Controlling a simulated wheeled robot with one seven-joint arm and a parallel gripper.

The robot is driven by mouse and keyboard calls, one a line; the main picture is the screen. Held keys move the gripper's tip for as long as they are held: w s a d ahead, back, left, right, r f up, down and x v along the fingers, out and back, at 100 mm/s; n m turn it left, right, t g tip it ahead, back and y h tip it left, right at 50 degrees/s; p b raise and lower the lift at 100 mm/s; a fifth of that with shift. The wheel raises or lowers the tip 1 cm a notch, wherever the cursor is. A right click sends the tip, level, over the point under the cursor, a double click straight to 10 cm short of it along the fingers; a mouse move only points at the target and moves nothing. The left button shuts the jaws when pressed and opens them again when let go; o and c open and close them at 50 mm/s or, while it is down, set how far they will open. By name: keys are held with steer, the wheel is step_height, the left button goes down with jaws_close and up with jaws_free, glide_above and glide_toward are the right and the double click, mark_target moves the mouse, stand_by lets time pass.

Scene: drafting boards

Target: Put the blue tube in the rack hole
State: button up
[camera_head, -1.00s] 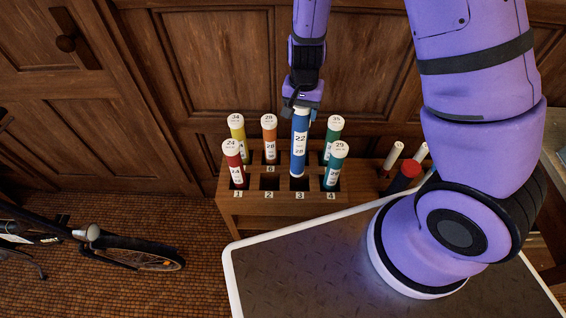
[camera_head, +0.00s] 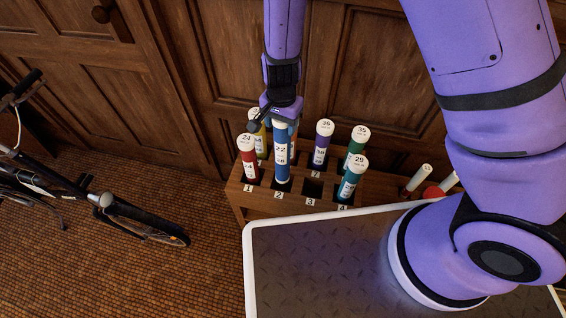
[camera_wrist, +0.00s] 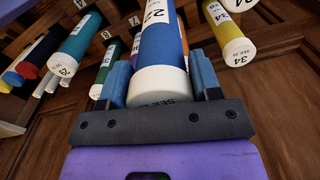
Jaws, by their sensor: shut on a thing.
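The blue tube (camera_head: 282,152) has a white label reading 22 and hangs upright from my gripper (camera_head: 279,110). My gripper is shut on its top end. The wooden rack (camera_head: 228,200) has numbered front holes. The tube's lower end is at front hole 2; I cannot tell whether it is just above the hole or slightly inside. Front hole 3 (camera_head: 312,189) is empty. In the wrist view, the blue tube (camera_wrist: 163,45) and its white cap sit between the two fingers of my gripper (camera_wrist: 163,78).
A red tube (camera_head: 248,160) stands in hole 1 and a teal tube (camera_head: 352,178) in hole 4. Behind are yellow (camera_head: 259,140), purple (camera_head: 321,145) and green (camera_head: 355,145) tubes. An orange tube is mostly hidden behind the blue one. A bicycle (camera_head: 110,205) stands left.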

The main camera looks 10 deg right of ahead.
mark_target(281, 153)
step_height(281, 153, down, 14)
steer(key=shift+r, duration=0.1)
stand_by(0.5)
steer(key=o, duration=1.3)
step_height(281, 153, up, 12)
steer(key=shift+r, duration=0.1)
